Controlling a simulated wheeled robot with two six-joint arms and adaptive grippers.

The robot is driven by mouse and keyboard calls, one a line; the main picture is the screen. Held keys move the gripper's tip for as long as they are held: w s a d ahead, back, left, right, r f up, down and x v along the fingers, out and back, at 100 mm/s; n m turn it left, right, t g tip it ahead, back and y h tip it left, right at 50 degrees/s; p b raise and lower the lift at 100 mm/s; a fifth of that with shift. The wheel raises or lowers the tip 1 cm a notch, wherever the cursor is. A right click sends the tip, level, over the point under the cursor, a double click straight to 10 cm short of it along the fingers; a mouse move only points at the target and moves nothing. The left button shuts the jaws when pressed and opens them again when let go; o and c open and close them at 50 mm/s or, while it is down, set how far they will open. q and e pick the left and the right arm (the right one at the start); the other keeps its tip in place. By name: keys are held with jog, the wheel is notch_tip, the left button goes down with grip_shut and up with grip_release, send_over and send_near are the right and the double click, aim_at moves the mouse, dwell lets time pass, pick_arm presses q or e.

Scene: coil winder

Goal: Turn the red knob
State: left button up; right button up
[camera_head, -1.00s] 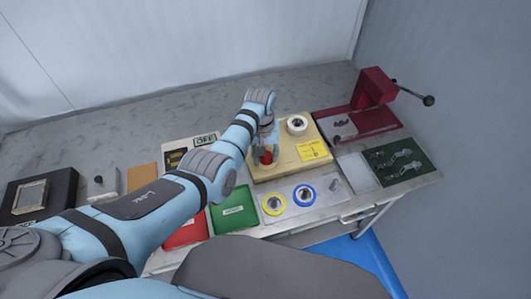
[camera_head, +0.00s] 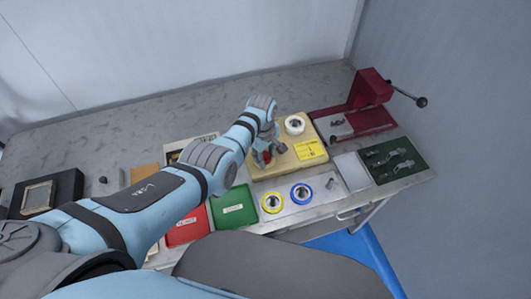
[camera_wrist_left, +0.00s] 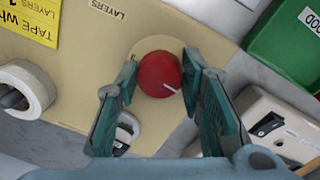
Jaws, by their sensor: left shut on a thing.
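The red knob (camera_wrist_left: 159,74) sits on a tan board (camera_wrist_left: 75,75) and has a white pointer line toward its lower right in the left wrist view. My left gripper (camera_wrist_left: 160,78) has a finger on each side of the knob and is shut on it. In the head view my left gripper (camera_head: 265,156) is over the front left part of the board, and only a bit of the red knob (camera_head: 266,157) shows between its fingers. My right gripper is not in view.
A white tape roll (camera_head: 295,125) and a yellow label (camera_head: 309,150) are on the board. Green (camera_head: 233,208) and red (camera_head: 188,228) trays lie in front. Rings with yellow (camera_head: 272,203) and blue (camera_head: 301,194) rims lie nearby. A dark red press (camera_head: 371,89) with a lever stands at right.

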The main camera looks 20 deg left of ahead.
pick_arm(q)
jog(key=shift+a+n, duration=0.1)
jog(key=shift+n, duration=0.7)
jog(key=o, duration=1)
jog(key=shift+o, duration=0.8)
jog(key=shift+w+f, duration=0.1)
jog(key=shift+r, duration=0.6)
notch_tip(320, 180, up, 11)
jog(key=shift+s+a, duration=0.2)
jog(key=shift+s, duration=0.1)
